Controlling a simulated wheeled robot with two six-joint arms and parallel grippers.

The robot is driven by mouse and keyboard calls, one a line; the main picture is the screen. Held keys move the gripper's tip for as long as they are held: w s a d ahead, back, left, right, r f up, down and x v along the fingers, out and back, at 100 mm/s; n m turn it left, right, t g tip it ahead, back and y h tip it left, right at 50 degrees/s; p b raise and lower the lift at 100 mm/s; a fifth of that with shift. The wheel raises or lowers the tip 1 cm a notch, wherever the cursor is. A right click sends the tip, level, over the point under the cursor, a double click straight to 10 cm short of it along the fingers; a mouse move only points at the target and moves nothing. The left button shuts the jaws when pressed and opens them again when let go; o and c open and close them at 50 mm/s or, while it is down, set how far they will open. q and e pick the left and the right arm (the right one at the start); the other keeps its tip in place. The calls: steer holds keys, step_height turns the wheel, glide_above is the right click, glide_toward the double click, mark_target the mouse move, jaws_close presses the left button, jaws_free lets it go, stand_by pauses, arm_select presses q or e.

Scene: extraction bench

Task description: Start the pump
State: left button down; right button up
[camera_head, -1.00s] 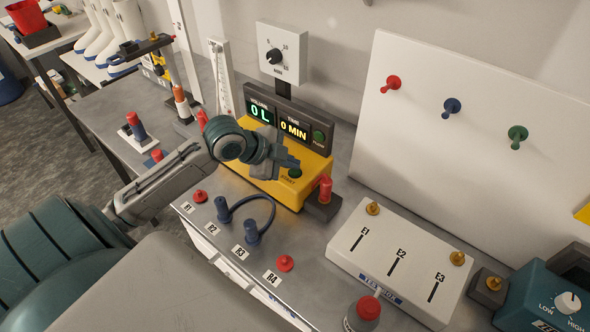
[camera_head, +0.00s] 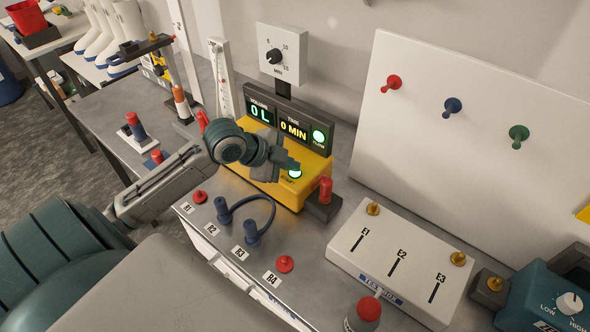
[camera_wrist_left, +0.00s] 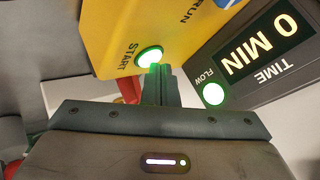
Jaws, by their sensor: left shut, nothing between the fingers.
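The yellow pump unit (camera_head: 314,175) stands on the bench in the head view. Its round START button (camera_head: 295,173) glows bright green-white, and it also shows lit in the left wrist view (camera_wrist_left: 149,57). The display panel (camera_head: 288,125) above reads 0 L and 0 MIN. Its round FLOW lamp (camera_head: 319,136) is lit green too. My left gripper (camera_head: 294,165) is shut and empty, with its fingertips right at the START button. In the left wrist view the shut fingers (camera_wrist_left: 156,80) reach the button's edge; whether they touch it I cannot tell. My right gripper is not in view.
A dial box (camera_head: 282,52) stands behind the display. A red-topped post (camera_head: 325,190) is close right of the pump. A blue hose (camera_head: 262,201) joins two ports in front. A white panel box (camera_head: 400,262) sits at right.

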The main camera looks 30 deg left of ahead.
mark_target(290, 173)
arm_select(q)
steer(key=shift+r+p, duration=0.7)
steer(key=shift+r, duration=0.1)
step_height(290, 173, up, 5)
steer(key=p, duration=0.4)
stand_by(0.6)
